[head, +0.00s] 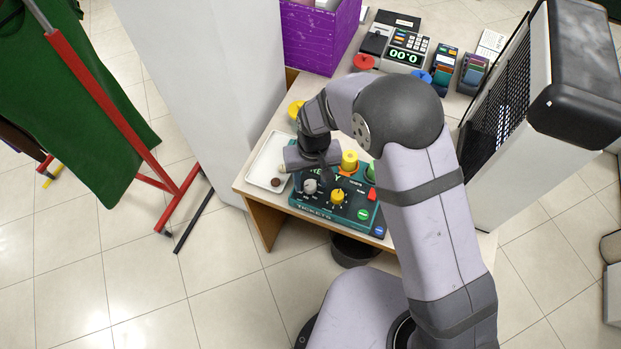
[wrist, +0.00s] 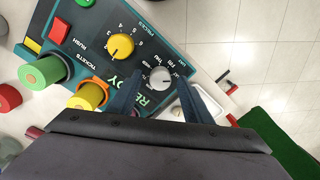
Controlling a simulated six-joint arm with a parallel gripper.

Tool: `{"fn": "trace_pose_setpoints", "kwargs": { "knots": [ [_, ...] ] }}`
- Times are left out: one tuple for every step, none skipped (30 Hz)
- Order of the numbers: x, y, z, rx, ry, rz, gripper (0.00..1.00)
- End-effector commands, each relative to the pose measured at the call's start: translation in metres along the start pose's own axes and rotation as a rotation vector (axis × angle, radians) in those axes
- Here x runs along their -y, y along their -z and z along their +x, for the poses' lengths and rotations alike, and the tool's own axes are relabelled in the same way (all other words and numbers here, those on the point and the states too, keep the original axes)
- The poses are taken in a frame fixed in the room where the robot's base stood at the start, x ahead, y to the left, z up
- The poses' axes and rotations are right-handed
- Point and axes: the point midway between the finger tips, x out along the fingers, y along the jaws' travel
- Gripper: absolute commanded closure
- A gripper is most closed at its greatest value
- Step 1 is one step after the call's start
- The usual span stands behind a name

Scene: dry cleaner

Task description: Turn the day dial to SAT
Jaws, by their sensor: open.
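The teal ticket panel (head: 325,211) stands on the counter. A round grey dial (head: 310,186) with small day labels sits at its left; the dial also shows in the wrist view (wrist: 160,77). Its exact pointer setting is too small to read with certainty. My gripper (head: 324,174) is over the panel by the dial. In the wrist view my gripper (wrist: 159,82) is open, with one finger on each side of the dial in the picture. I cannot tell whether the fingertips are around it or still above it. No contact shows.
A yellow numbered knob (wrist: 121,47) sits beside the dial. Yellow (wrist: 92,95) and green (wrist: 45,71) cylinders stand up from the panel. A white tray (head: 257,163) lies left of the panel. A purple box (head: 320,42) and a card terminal (head: 405,55) are farther back.

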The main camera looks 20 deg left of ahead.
Motion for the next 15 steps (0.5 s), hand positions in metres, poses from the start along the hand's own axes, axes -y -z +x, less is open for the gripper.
{"fn": "trace_pose_setpoints", "kwargs": {
  "knots": [
    [0.0002,0.0001,0.0021,0.000,0.000,0.000,0.55],
    [0.0002,0.0002,0.0035,-0.001,0.000,0.000,0.55],
    [0.0002,0.0001,0.0051,-0.001,0.000,0.000,0.55],
    [0.0002,0.0001,0.0060,-0.001,0.000,0.000,0.55],
    [0.0002,0.0000,0.0066,0.000,0.000,0.000,0.55],
    [0.0002,0.0001,0.0072,-0.001,0.000,0.000,0.55],
    [0.0002,0.0001,0.0074,-0.001,0.000,0.000,0.55],
    [0.0002,0.0001,0.0075,-0.001,0.000,0.000,0.55],
    [0.0002,0.0002,0.0075,-0.001,0.000,0.000,0.55],
    [0.0002,0.0002,0.0074,-0.001,0.000,0.000,0.55],
    [0.0002,0.0002,0.0074,-0.001,0.000,0.000,0.55],
    [0.0002,0.0002,0.0074,-0.001,0.000,0.000,0.55],
    [0.0002,0.0002,0.0073,-0.001,0.000,0.000,0.57],
    [0.0001,0.0002,0.0073,-0.001,0.000,0.000,0.64],
    [0.0001,0.0001,0.0073,-0.001,0.000,0.000,0.74]
  ]
}}
